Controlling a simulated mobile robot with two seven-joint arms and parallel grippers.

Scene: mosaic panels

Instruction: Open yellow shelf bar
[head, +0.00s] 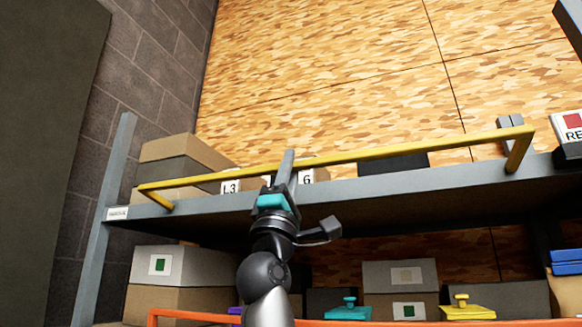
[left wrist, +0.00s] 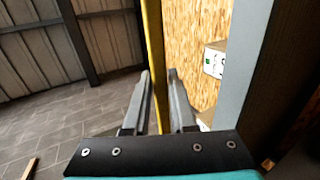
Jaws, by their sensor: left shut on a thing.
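The yellow shelf bar (head: 400,152) runs along the front of the upper shelf (head: 400,190), with a short yellow arm at each end. It stands a little above the shelf edge. My left gripper (head: 284,168) is at the bar, left of its middle, reaching up from below. In the left wrist view the yellow bar (left wrist: 155,60) passes between the two fingers of the left gripper (left wrist: 160,95), which are shut on it. My right gripper is not in view.
Cardboard boxes (head: 185,160) stand on the upper shelf behind the bar. An orange bar (head: 180,315) crosses the lower shelf, where several boxes and a teal-lidded item (head: 347,308) stand. A grey upright (head: 105,220) and a block wall (head: 150,70) bound the left.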

